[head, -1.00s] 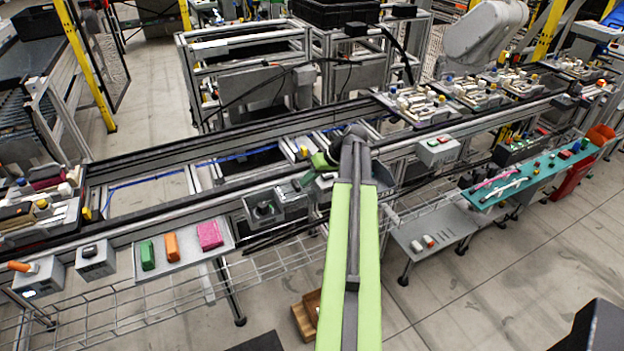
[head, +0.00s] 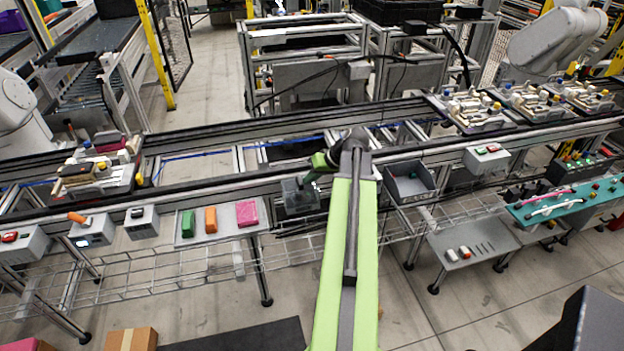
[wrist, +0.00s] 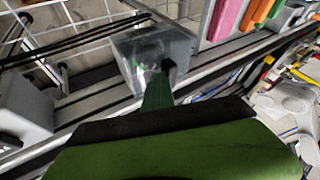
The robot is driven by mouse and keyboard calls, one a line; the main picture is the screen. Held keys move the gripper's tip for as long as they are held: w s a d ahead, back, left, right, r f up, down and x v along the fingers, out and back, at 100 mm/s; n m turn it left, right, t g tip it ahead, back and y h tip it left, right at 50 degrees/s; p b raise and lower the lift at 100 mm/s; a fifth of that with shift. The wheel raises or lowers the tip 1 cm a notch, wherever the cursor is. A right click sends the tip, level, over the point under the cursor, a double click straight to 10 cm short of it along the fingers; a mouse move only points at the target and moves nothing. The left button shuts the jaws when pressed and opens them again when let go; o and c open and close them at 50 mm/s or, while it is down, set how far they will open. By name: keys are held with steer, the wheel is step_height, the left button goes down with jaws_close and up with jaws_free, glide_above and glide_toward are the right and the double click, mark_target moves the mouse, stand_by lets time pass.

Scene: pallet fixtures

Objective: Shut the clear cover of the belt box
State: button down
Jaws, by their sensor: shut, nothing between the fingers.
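The belt box (head: 300,196) is a small grey box on the front rail of the conveyor, just left of my arm in the head view. Its clear cover (wrist: 145,48) shows in the wrist view as a see-through, smoky shell over the box, with a dark part near its right corner. My gripper (head: 309,180) is shut and empty, with its tip at the cover; in the wrist view the green fingers (wrist: 157,92) overlap the cover's near edge. Whether they touch, and whether the cover is fully down, I cannot tell.
A tray with green, orange and pink blocks (head: 247,213) is left of the box. An open grey bin (head: 410,182) is right of my arm. A grey button box (head: 487,156) stands farther right. A wire shelf (head: 150,272) runs below the rail.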

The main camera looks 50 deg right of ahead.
steer(key=shift+w+a, duration=0.25)
steer(key=shift+a, duration=0.2)
steer(key=shift+d, duration=0.15)
steer(key=shift+s+d, duration=0.15)
steer(key=shift+d, duration=0.1)
steer(key=s+d+r+p, duration=0.5)
steer(key=s+r+p, duration=0.3)
steer(key=shift+s, duration=0.15)
